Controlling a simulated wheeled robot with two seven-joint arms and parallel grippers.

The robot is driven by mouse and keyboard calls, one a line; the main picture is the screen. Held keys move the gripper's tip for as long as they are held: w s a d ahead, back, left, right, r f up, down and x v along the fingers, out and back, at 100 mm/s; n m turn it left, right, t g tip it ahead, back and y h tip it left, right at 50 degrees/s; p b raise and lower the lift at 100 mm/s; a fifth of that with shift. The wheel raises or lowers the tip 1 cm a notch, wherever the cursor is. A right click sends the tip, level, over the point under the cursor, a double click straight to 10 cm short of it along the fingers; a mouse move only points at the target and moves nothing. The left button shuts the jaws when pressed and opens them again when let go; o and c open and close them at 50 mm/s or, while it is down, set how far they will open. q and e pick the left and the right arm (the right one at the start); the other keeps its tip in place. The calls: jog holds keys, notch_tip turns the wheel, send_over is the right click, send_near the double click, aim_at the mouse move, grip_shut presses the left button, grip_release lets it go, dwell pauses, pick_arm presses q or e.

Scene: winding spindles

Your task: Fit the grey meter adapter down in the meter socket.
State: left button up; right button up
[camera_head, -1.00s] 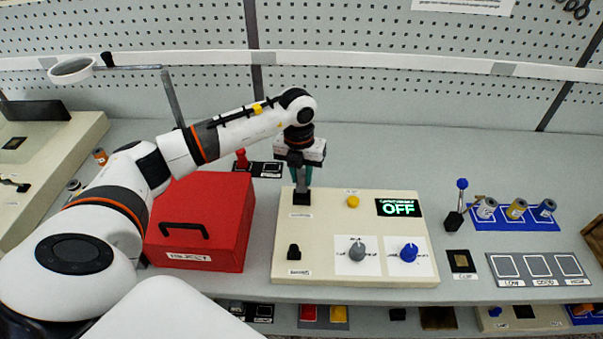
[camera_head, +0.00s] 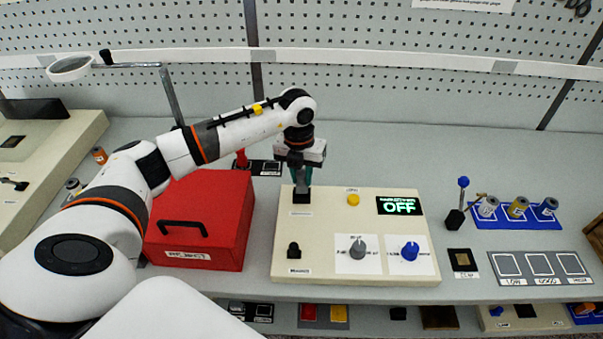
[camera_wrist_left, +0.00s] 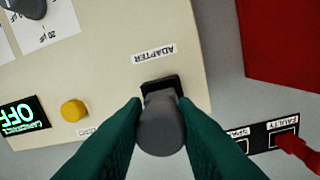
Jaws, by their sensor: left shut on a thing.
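The grey adapter (camera_wrist_left: 162,128) is a rounded plug between the green fingers of my left gripper (camera_wrist_left: 160,112), which is shut on it. In the wrist view its lower end meets a black socket (camera_wrist_left: 162,82) beside the label ADAPTER on the cream meter panel. How deep it sits is hidden by the adapter and fingers. In the head view my left gripper (camera_head: 302,180) points straight down over this black socket (camera_head: 301,198) at the panel's back left. My right gripper is not in view.
The cream panel (camera_head: 320,225) also carries a black socket (camera_head: 293,251), a yellow button (camera_head: 353,200), grey and blue knobs and a display reading OFF (camera_head: 399,206). A red box (camera_head: 215,225) stands close on the left. Spindles in a blue rack (camera_head: 515,222) stand at right.

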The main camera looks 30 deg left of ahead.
aim_at(299, 173)
pick_arm(q)
jog(key=shift+f+b, duration=0.95)
jog(key=shift+f, duration=0.4)
jog(key=o, duration=1.1)
jog(key=shift+r, duration=0.1)
jog(key=shift+c, duration=0.2)
jog(key=shift+r, duration=0.1)
jog(key=r, duration=0.4)
jog(key=r+b, duration=0.1)
jog(key=r, duration=0.3)
jog(key=r+b, duration=0.1)
jog(key=r, duration=0.2)
jog(key=shift+s+a+r, duration=0.1)
jog(key=shift+a+r, duration=0.2)
jog(key=shift+r, duration=0.1)
